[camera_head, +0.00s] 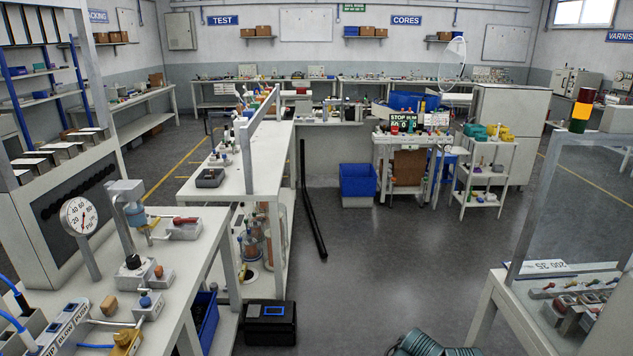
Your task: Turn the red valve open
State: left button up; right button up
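A small red lever handle (186,220) sits on a grey block (186,232) on the left workbench. It is the only red valve-like part I can make out there, and it is too small to tell its exact position. A round pressure gauge (77,216) on a post stands to its left. A grey fixture with a light blue part (135,213) stands between them. Neither of my grippers is in view.
The left white workbench (190,262) also carries a yellow block (124,342), a wooden block (108,306) and blue tubing. A black case (270,322) stands on the floor beside it. Teal coils (432,344) lie at the bottom. The middle floor (380,270) is clear.

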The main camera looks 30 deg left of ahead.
aim_at(177, 220)
jog(key=i+j+u, duration=0.35)
jog(key=i+u, duration=0.3)
jog(key=i, duration=0.25)
jog(key=i+u, duration=0.35)
jog(key=i, duration=0.1)
